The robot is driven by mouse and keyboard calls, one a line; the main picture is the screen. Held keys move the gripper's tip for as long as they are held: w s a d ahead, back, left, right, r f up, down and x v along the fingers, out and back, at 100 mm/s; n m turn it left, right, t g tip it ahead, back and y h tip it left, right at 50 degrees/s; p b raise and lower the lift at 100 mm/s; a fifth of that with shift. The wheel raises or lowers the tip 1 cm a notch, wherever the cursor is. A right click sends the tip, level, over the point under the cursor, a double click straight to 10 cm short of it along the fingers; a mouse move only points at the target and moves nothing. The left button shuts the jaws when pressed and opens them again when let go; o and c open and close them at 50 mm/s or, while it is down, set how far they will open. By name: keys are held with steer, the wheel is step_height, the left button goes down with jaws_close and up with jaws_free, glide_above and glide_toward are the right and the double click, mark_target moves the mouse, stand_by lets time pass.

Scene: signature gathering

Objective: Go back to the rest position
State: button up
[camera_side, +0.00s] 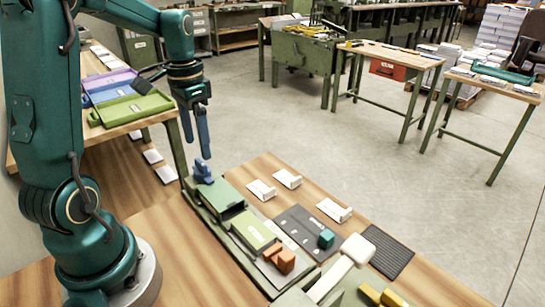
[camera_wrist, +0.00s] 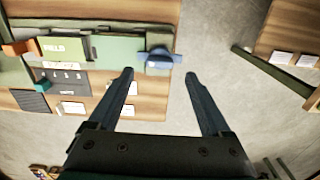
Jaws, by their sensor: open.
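My gripper (camera_side: 206,153) hangs fingers down above the far end of the workbench, just above a blue piece (camera_side: 203,172) on a green fixture (camera_side: 222,195). In the wrist view my gripper (camera_wrist: 159,75) has its two fingers wide apart with nothing between them. The blue piece also shows in the wrist view (camera_wrist: 159,60), beyond the fingertips and apart from them. My arm is raised at the left of the side view and reaches over to the gripper.
The bench holds a green box (camera_side: 254,232), orange blocks (camera_side: 279,258), a teal block (camera_side: 326,239), a white-headed tool (camera_side: 357,249), a dark ribbed mat (camera_side: 387,252) and white cards (camera_side: 287,178). Colored trays (camera_side: 132,109) stand on the left table. Open floor lies right of the bench.

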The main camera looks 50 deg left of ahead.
steer(key=shift+r, duration=0.3)
steer(key=s+d+r+m+t, duration=0.1)
steer(key=d+r+m+t, duration=0.2)
steer(key=d+r, duration=0.45)
steer(key=s+d+f+n+t, duration=0.2)
steer(key=s+d+f+n, duration=0.1)
steer(key=s+d, duration=0.3)
steer(key=shift+s+d+f+t, duration=0.3)
steer(key=shift+s+d+f, duration=0.05)
steer(key=shift+d, duration=0.85)
